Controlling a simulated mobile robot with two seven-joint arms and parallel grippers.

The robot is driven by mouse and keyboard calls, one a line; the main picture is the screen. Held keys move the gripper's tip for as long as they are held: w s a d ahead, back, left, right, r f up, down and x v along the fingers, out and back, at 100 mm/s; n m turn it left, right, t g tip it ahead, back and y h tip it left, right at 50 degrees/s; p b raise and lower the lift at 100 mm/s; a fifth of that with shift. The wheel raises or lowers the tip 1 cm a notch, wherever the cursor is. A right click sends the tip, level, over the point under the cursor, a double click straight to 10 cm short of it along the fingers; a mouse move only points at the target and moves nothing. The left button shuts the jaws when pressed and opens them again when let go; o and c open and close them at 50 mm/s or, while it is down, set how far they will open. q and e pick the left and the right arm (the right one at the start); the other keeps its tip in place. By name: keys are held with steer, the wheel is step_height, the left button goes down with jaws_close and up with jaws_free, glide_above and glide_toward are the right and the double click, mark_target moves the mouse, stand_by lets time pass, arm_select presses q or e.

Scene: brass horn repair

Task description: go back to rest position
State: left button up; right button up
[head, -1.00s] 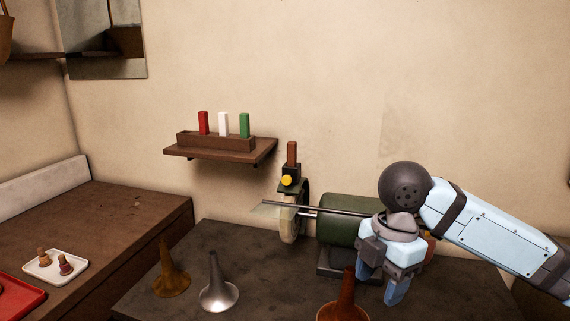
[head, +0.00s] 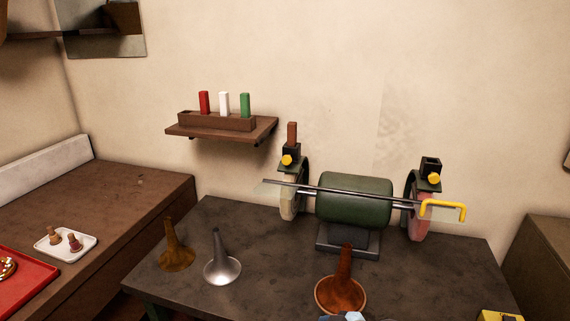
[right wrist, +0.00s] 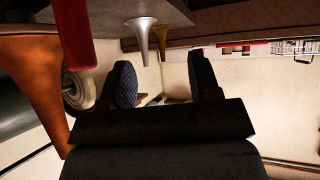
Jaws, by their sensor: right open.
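My right gripper (right wrist: 166,82) shows in the right wrist view with its two dark fingers spread apart and nothing between them. In the head view only a small light-blue part of my right arm shows at the bottom edge, just below the copper-coloured horn bell (head: 340,292). That bell also looms close at the left of the right wrist view (right wrist: 28,85). My left gripper is not in view.
The dark bench (head: 270,268) also holds a silver bell (head: 222,268), a brass bell (head: 176,254) and a green-bodied buffing machine (head: 355,198). A rod with a yellow handle (head: 443,205) runs across the machine. A wall shelf (head: 222,130) holds red, white and green bars.

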steer(key=s+d+f+m+t+h+p, duration=0.1)
steer(key=s+d+f+m+t+h, duration=0.1)
steer(key=s+d+f+m, duration=0.2)
steer(key=s+d+f+m+t+h+p, duration=0.1)
steer(key=s+d+f+m+t+h, duration=0.1)
steer(key=s+d+f, duration=0.6)
steer(key=s+f+m+h, duration=0.1)
steer(key=s+f+m, duration=0.1)
steer(key=s, duration=0.3)
steer(key=shift+s+d+t, duration=0.15)
steer(key=shift+s+t, duration=0.05)
steer(key=shift+t, duration=0.2)
